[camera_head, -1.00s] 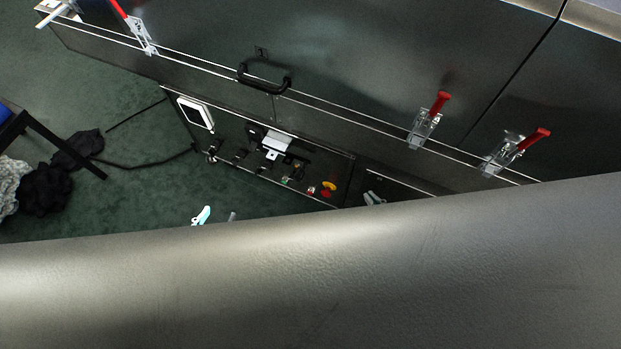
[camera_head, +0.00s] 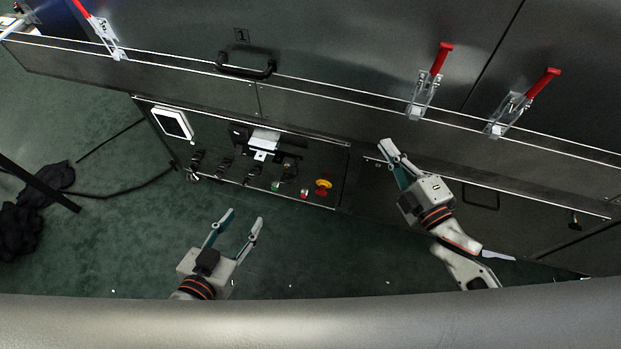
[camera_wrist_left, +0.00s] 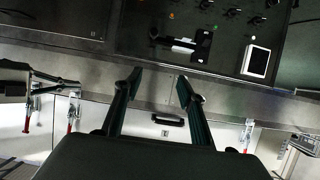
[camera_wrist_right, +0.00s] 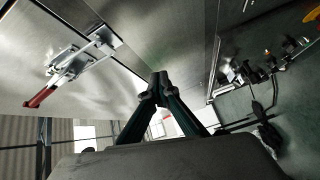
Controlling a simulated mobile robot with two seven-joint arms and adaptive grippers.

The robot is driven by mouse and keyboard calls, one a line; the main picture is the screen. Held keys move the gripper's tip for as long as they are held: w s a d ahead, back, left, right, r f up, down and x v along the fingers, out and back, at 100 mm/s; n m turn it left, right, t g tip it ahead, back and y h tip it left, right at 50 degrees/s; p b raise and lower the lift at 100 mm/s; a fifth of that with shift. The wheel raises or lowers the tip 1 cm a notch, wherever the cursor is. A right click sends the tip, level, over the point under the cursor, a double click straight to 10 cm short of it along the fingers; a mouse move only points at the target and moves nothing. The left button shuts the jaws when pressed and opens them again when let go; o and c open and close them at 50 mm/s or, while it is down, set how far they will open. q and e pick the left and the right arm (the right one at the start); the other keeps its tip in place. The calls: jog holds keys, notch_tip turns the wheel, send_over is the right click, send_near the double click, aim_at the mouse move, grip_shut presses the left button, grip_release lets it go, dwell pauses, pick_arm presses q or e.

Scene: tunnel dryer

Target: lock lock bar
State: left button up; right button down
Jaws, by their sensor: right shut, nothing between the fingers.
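No part is marked as the lock bar, and I cannot tell which one it is. A black mechanism with a white block (camera_head: 264,140) sits on the control panel; it also shows in the left wrist view (camera_wrist_left: 185,45). Red-handled toggle clamps (camera_head: 424,95), (camera_head: 508,110) and (camera_head: 100,32) sit along the cabinet's edge. My left gripper (camera_head: 243,218) is open and empty, below the panel in the head view. My right gripper (camera_head: 386,151) is shut and empty, below the middle clamp. A red-handled clamp (camera_wrist_right: 75,68) lies left of its fingertips in the right wrist view.
A black door handle (camera_head: 245,68) is on the cabinet front. The panel carries a white-framed screen (camera_head: 173,123), black knobs and a red-and-yellow stop button (camera_head: 323,187). A cable and dark cloth (camera_head: 22,225) lie left on the green floor. My own grey body fills the bottom.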

pick_arm(q)
jog(key=s+d+f+n+b, duration=0.1)
jog(key=d+f+b, duration=0.1)
jog(key=b, duration=0.5)
jog(key=d+f+n+h+b, duration=0.1)
jog(key=d+f+n+b, duration=0.1)
jog(key=f+b, duration=0.3)
jog(key=b, duration=0.3)
jog(key=shift+s, duration=0.4)
pick_arm(e)
jog(key=a+f+n+g+y, duration=0.2)
jog(key=f+n, duration=0.4)
jog(key=n, duration=0.4)
jog(key=w+a+f+n+g+y, duration=0.1)
jog(key=f+n+g, duration=0.4)
jog(key=n, duration=0.5)
jog(key=w+a+f+n+g+y, duration=0.1)
jog(key=a+f+n+g+y, duration=0.2)
jog(key=f+n, duration=0.5)
jog(key=n+g+y, duration=0.1)
jog(key=n+y, duration=0.1)
jog(key=shift+f+n, duration=0.3)
jog(key=shift+f, duration=0.1)
pick_arm(q)
jog(key=shift+d, duration=0.1)
